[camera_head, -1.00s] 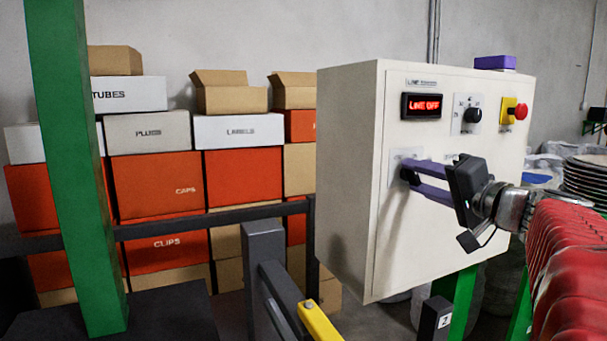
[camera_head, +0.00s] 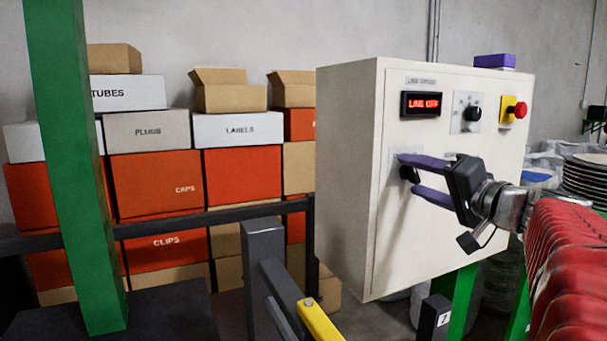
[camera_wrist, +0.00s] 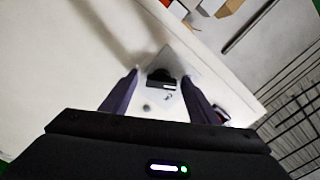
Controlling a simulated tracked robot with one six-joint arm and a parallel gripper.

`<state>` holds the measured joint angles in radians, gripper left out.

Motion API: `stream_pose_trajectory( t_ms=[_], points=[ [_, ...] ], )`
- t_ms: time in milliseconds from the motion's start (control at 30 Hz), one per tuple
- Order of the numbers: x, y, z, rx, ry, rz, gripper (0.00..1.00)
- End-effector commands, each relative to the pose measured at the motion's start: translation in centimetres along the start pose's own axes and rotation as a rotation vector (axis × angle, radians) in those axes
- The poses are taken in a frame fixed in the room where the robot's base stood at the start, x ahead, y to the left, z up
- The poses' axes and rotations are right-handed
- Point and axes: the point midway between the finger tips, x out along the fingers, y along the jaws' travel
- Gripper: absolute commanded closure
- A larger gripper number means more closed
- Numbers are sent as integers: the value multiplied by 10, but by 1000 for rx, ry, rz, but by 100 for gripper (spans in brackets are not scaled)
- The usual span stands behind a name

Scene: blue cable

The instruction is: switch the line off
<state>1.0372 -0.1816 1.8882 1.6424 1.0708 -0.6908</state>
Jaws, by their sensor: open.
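The cream control box (camera_head: 345,180) stands on green legs to the right. A black rotary knob (camera_head: 473,114) and a red emergency button on a yellow plate (camera_head: 519,109) sit right of the display. A black switch handle (camera_head: 408,173) is at the lower left of the panel. My gripper (camera_head: 414,176) is open in front of it, its purple fingers on either side. In the wrist view the black handle (camera_wrist: 161,80) sits between the two finger tips, apart from both as far as I can see.
A purple block (camera_head: 495,61) lies on top of the box. Stacked cartons (camera_head: 155,180) stand behind at left. A green post (camera_head: 75,170) and dark rails are in the left foreground. A yellow lever (camera_head: 320,320) is at the bottom. Stacked plates (camera_head: 585,180) are at right.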

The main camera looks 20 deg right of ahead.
Motion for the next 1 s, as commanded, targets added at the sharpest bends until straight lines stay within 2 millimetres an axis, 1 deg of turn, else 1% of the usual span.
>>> stream_pose_trajectory(
  t_ms=[167, 367, 1000],
  points=[
    [-2, -1, -1, -1, 2, -1, 45],
    [-14, 0, -2, -1, 4, 0, 45],
    [-90, 0, -1, -1, 4, 2, 45]
  ],
)
